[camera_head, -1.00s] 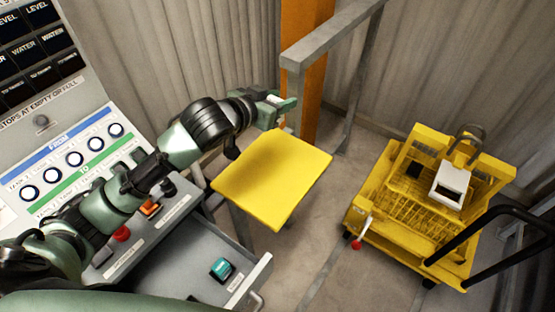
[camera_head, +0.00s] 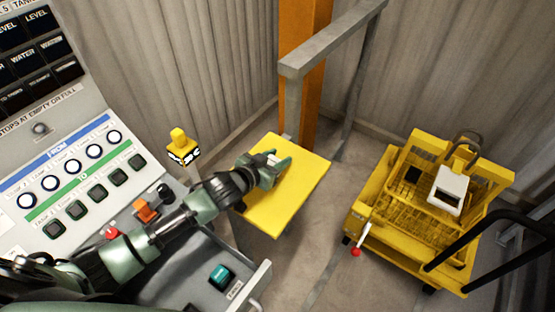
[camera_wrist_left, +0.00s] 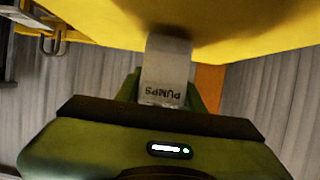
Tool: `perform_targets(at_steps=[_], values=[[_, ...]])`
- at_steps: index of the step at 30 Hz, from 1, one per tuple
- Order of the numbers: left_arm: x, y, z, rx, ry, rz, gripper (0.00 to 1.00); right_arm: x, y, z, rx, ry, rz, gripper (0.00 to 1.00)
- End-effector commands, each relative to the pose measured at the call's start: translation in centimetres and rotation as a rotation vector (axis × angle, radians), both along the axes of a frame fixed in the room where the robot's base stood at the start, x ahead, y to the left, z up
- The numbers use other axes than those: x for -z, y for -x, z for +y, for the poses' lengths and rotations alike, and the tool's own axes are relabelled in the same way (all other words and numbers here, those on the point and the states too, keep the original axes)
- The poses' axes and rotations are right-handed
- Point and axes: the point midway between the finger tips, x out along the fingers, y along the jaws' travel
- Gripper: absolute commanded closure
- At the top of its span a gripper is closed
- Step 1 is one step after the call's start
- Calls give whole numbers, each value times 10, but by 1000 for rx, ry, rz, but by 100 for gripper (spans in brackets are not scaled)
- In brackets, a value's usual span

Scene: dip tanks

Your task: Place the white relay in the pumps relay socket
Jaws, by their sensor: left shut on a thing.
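My left gripper (camera_head: 276,170) is shut on the white relay (camera_head: 271,159) over the yellow plate (camera_head: 295,195). Only a small pale bit of the relay shows between the fingers in the head view. In the left wrist view the relay (camera_wrist_left: 166,70) is a pale block marked "PUMPS", held between the green fingers, with yellow surface beyond it. I cannot tell whether it touches the plate. I cannot make out the pumps relay socket in either view. My right gripper is not in view.
An open grey drawer (camera_head: 180,285) holds a teal block (camera_head: 220,276). The control console (camera_head: 95,215) with buttons stands at left. A yellow cart (camera_head: 385,205) carrying a white box (camera_head: 449,190) stands at right. A grey rail (camera_head: 325,45) rises behind the plate.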

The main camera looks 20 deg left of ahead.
Motion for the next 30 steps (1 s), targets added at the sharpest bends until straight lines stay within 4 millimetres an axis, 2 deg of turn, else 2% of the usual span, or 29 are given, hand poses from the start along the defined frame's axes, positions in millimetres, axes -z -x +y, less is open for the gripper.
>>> perform_targets(at_steps=[2,14,15,16,17,28,30], values=[[6,0,0,0,0,0,100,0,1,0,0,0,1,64],[11,0,0,1,1,-1,100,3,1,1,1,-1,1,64],[10,0,0,1,0,0,51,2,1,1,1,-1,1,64],[10,0,0,1,0,0,43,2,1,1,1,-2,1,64],[10,0,0,1,0,0,40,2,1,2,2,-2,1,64],[4,0,0,1,-1,-2,40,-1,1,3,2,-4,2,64],[6,7,3,0,-2,3,40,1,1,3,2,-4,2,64]])
